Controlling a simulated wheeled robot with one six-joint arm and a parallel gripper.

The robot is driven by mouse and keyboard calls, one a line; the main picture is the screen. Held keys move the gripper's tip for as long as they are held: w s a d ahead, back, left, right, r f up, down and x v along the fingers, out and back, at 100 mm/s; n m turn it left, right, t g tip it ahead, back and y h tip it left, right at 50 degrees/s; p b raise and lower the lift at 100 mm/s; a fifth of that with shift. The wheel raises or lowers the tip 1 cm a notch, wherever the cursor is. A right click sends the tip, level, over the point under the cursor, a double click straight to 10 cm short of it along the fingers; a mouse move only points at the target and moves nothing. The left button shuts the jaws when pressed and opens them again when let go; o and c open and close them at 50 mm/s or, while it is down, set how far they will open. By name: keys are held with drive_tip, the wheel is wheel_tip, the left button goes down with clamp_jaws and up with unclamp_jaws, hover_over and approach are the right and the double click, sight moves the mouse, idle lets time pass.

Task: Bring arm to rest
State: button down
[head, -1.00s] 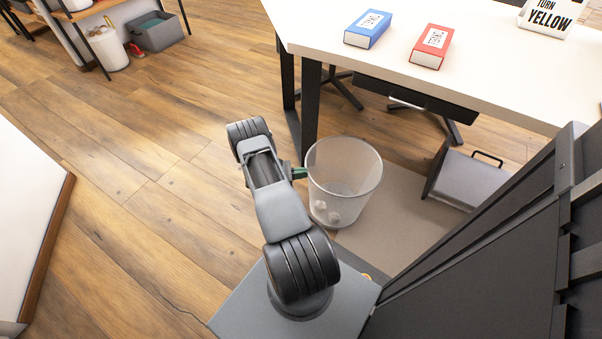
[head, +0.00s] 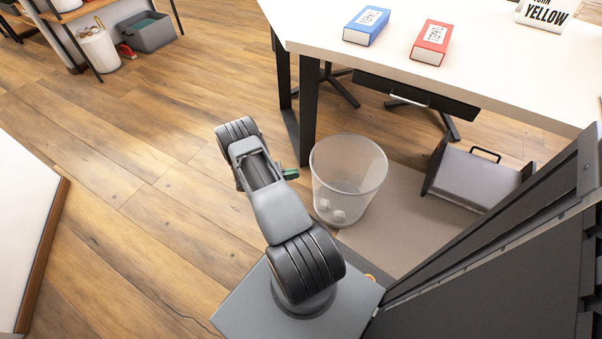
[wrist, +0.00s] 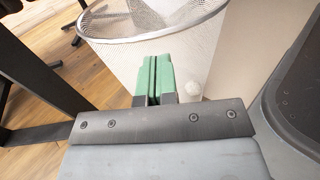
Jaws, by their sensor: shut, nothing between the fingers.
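My arm is folded over my base in the head view, with my gripper (head: 290,174) at its end mostly hidden behind the arm links; only a bit of green finger shows. In the wrist view the two green fingers of my gripper (wrist: 154,78) are pressed together with nothing between them. They point toward the mesh waste bin (wrist: 110,62), which stands just beyond them.
The waste bin (head: 350,165) stands on the floor with crumpled white balls inside. A white desk (head: 480,60) holds a blue box (head: 366,26) and a red box (head: 431,43). A grey tilted container (head: 478,180) lies under it. Open wood floor (head: 110,150) extends left.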

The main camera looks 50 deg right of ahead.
drive_tip(key=v, duration=0.8)
drive_tip(key=shift+w+a+p, duration=0.25)
drive_tip(key=shift+a+p, duration=0.05)
drive_tip(key=shift+p, duration=0.15)
drive_tip(key=w+a+r+m+t+y+p, duration=0.1)
drive_tip(key=a+r+m+t+y+p, duration=0.3)
drive_tip(key=r, duration=0.7)
drive_tip(key=w+a+r+n+g+p, duration=0.1)
drive_tip(key=r+p, duration=0.5)
drive_tip(key=r, duration=0.5)
drive_tip(key=a+r+m+t+y+p, duration=0.25)
drive_tip(key=r+p, duration=0.25)
drive_tip(key=r, duration=0.7)
drive_tip(key=s+a+r+m+t+y+p, duration=0.1)
drive_tip(key=a+r+p, duration=0.4)
drive_tip(key=r, duration=0.6)
drive_tip(key=s+a+r+m+t+y+p, duration=0.1)
drive_tip(key=s+a+r+t+y+p, duration=0.2)
drive_tip(key=s+a+r+t+p, duration=0.3)
drive_tip(key=s+a+r+m+t+y+p, duration=0.1)
drive_tip(key=s+a+r+t+y+p, duration=0.2)
drive_tip(key=r+p, duration=0.5)
wheel_tip(320, 180, up, 9)
drive_tip(key=s+a, duration=0.1)
drive_tip(key=a, duration=0.1)
drive_tip(key=shift+s+a+m, duration=0.25)
drive_tip(key=shift+m, duration=0.1)
drive_tip(key=shift+d+f, duration=0.1)
drive_tip(key=shift+d, duration=0.05)
